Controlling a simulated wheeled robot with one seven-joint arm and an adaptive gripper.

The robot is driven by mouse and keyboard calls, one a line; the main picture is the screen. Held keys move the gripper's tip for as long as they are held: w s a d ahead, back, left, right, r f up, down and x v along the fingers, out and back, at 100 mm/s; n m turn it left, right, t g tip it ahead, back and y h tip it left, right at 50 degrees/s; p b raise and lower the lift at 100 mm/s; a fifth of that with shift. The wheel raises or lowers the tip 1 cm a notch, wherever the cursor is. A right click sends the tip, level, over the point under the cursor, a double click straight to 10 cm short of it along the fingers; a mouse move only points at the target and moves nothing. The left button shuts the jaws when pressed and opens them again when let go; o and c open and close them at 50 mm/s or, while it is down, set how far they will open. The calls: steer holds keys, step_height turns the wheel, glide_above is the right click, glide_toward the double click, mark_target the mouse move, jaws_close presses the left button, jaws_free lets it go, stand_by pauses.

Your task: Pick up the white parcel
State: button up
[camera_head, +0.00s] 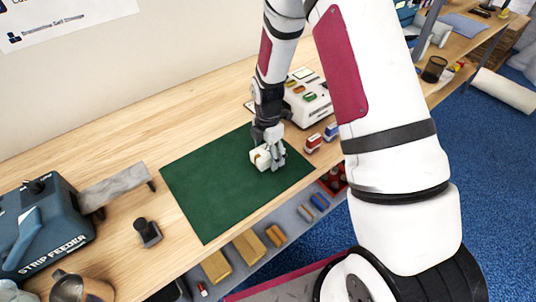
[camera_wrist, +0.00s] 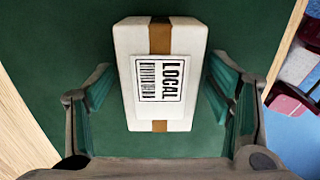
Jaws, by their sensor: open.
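The white parcel (camera_head: 260,157) lies on a green mat (camera_head: 205,190) on the wooden bench. In the wrist view the parcel (camera_wrist: 188,60) has a brown tape strip and a label reading LOCAL. My gripper (camera_head: 269,158) is low over the mat at the parcel. In the wrist view my gripper (camera_wrist: 165,95) is open, with one finger on each side of the parcel's near part. A gap shows beside the left finger; the right finger is very close to the parcel, and I cannot tell whether it touches.
A strip feeder (camera_head: 40,230) and a small black item (camera_head: 147,232) stand to the left. A white device with coloured buttons (camera_head: 305,97) stands behind my gripper. Small red and blue stamps (camera_head: 313,142) are to the right. A lower shelf (camera_head: 265,255) holds several blocks.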

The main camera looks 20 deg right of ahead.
steer(key=c, duration=1.4)
steer(key=shift+r, duration=0.2)
